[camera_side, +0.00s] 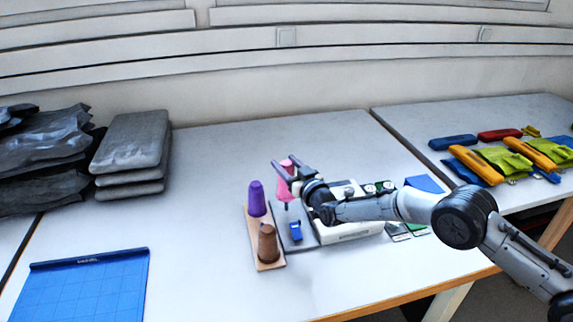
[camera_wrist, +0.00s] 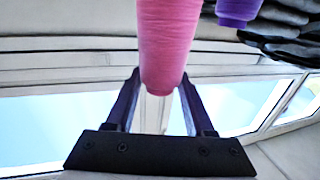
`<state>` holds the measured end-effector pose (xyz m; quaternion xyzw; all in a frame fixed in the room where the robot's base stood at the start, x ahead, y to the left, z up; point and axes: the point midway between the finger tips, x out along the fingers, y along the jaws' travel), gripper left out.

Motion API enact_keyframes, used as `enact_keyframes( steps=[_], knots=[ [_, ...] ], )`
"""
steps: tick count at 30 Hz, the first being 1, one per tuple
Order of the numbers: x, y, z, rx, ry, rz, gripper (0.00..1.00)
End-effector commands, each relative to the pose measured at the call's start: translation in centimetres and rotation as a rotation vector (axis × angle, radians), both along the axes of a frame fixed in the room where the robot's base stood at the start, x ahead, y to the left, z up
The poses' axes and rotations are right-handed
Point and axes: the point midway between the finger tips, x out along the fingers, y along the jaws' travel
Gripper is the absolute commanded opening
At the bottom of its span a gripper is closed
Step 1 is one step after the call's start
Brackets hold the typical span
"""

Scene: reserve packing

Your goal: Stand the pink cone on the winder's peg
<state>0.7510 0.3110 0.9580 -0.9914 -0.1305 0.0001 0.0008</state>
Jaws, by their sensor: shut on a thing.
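The pink cone (camera_side: 283,190) is held upright by my gripper (camera_side: 284,172), above the grey plate at the left end of the winder (camera_side: 348,233). In the wrist view the pink cone (camera_wrist: 168,40) stands between the two fingers of my gripper (camera_wrist: 158,92), which is shut on it. A short dark upright piece, apparently the peg (camera_side: 287,206), shows just under the cone. I cannot tell whether the cone touches it or sits around it. A blue part (camera_side: 296,231) is on the plate in front.
A wooden board (camera_side: 251,236) left of the winder holds a purple cone (camera_side: 257,199) and a brown cone (camera_side: 268,243). A blue cutting mat (camera_side: 85,288) lies at front left, and grey folded bags (camera_side: 133,145) are stacked at back left. The table between is clear.

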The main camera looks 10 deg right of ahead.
Motion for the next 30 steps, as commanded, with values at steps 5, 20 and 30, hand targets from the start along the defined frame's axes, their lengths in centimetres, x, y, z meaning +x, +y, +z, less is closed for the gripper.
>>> enact_keyframes(
  steps=[5,20,30],
  knots=[
    [0.0,0.0,0.1,0.001,-0.004,0.0,0.0],
    [0.1,0.0,-0.2,0.001,-0.003,0.0,0.0],
    [0.1,0.0,-1.0,0.001,-0.003,0.0,0.0]
  ],
)
